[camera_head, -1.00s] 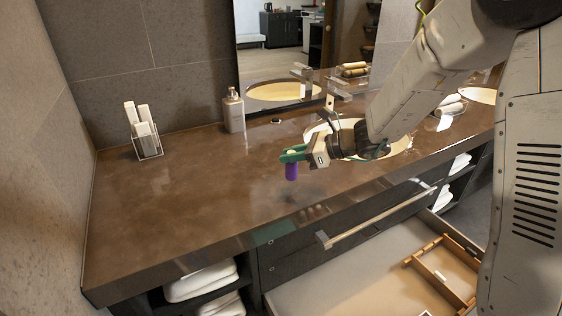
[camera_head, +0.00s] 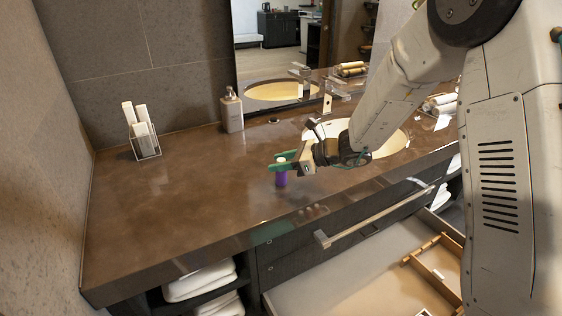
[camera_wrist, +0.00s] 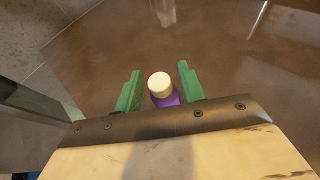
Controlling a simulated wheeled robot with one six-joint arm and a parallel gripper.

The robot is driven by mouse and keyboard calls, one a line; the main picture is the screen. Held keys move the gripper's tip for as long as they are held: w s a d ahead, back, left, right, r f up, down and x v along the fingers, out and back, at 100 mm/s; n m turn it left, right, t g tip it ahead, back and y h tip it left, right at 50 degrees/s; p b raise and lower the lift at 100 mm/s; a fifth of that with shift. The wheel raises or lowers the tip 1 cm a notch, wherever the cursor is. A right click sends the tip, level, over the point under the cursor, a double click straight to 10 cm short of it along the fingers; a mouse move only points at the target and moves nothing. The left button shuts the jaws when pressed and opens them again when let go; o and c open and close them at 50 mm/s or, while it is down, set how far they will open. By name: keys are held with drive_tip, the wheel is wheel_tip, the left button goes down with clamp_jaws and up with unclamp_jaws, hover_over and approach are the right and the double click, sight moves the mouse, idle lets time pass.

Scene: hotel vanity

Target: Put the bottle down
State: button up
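The bottle (camera_head: 282,179) is small and purple with a pale cap. It stands upright on the brown vanity counter (camera_head: 190,200), near the front edge and left of the sink. In the wrist view the bottle (camera_wrist: 160,87) shows its round cream cap from above. My gripper (camera_head: 283,162) has green fingers around the bottle's upper part. In the wrist view the fingers (camera_wrist: 159,88) are spread on both sides of it, with narrow gaps showing beside the cap. The bottle's lower body is partly hidden behind my gripper in the wrist view.
A soap dispenser (camera_head: 232,110) stands at the back by the mirror. A holder with white items (camera_head: 143,140) is at the back left. The sink (camera_head: 390,143) lies to the right. An open drawer (camera_head: 350,285) juts out below the front edge. The counter's left is clear.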

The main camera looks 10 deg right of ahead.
drive_tip(key=shift+r, duration=0.15)
drive_tip(key=v, duration=1.2)
drive_tip(key=s+a+r+n+g+h, duration=0.1)
drive_tip(key=s+r+n+g, duration=0.1)
drive_tip(key=s+r+n, duration=0.3)
drive_tip(key=s+n+g+h, duration=0.1)
drive_tip(key=s+n+h, duration=0.15)
drive_tip(key=s, duration=0.45)
drive_tip(key=s+a+r+n+g, duration=0.1)
drive_tip(key=s+r+n+g, duration=0.1)
drive_tip(key=s+r+n, duration=0.3)
drive_tip(key=s+d+n+h, duration=0.4)
drive_tip(key=s+d+n, duration=0.1)
drive_tip(key=s, duration=0.3)
drive_tip(key=s+d+n+t+h, duration=0.1)
drive_tip(key=s+d+n+h, duration=0.4)
drive_tip(key=s, duration=0.4)
drive_tip(key=shift+s+d+f, duration=0.15)
drive_tip(key=shift+d+f, duration=0.25)
drive_tip(key=shift+d, duration=0.3)
